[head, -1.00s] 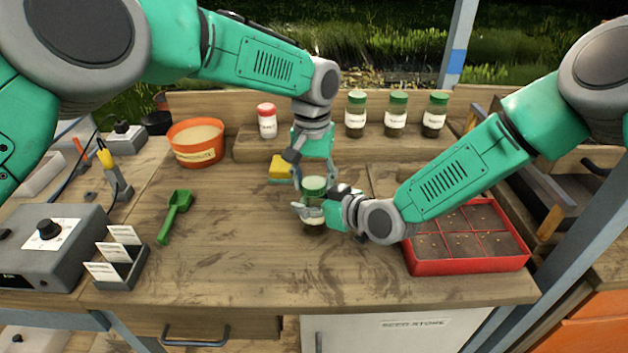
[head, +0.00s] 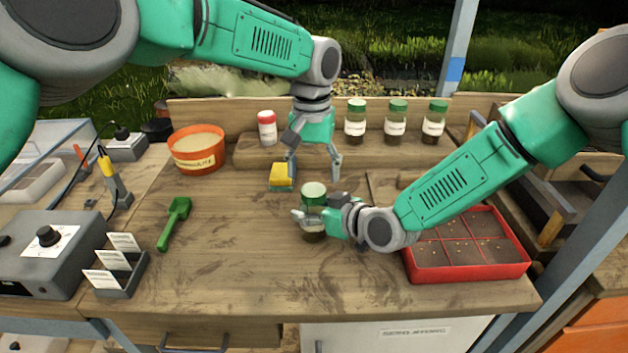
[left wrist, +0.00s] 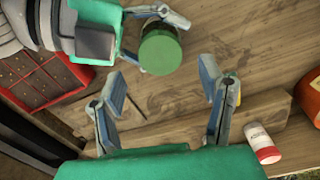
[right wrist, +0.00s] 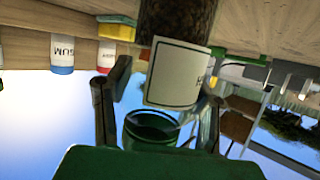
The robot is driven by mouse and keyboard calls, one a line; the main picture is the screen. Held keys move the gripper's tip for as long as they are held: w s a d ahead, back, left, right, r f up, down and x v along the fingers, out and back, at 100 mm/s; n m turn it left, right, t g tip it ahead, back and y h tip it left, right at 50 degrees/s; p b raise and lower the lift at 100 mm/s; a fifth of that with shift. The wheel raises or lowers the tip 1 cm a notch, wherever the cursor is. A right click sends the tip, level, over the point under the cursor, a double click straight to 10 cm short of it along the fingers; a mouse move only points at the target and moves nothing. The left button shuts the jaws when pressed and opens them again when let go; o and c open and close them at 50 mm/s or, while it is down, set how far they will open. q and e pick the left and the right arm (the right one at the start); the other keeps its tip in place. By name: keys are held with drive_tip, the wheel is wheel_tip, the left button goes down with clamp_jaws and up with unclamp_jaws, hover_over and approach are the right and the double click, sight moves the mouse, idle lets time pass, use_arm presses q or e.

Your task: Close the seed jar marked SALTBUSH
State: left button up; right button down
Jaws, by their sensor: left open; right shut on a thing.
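A clear jar (head: 312,235) with a green lid (head: 313,191) stands upright in the middle of the bench. My right gripper (head: 318,214) is shut around its body from the right. The right wrist view shows its white label (right wrist: 178,72) close up, cut off except for part of a letter, so the name cannot be read. The lid's round top shows in the left wrist view (left wrist: 160,50). It sits on the jar; how tightly, I cannot tell. My left gripper (head: 314,172) is open and empty above and behind the lid, its fingers pointing down, clear of it.
Three green-lidded jars (head: 396,122) and a red-capped white bottle (head: 267,129) stand on the back shelf. A yellow sponge (head: 281,172) lies behind the jar. A red seed tray (head: 470,269) is at right, under my right arm. A green scoop (head: 174,223) and orange pot (head: 197,155) are at left.

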sight(314, 189)
use_arm(q)
drive_tip(key=shift+c, duration=1.4)
drive_tip(key=r+m, duration=0.1)
drive_tip(key=m, duration=0.1)
drive_tip(key=r+m, duration=0.1)
drive_tip(key=shift+d+m, duration=0.1)
drive_tip(key=shift+m, duration=0.3)
drive_tip(key=r+m, duration=0.1)
drive_tip(key=m, duration=0.1)
drive_tip(key=shift+r+m, duration=0.2)
drive_tip(key=shift+m, duration=0.1)
drive_tip(key=shift+f, duration=0.1)
drive_tip(key=shift+f, duration=3.9)
drive_tip(key=c, duration=1)
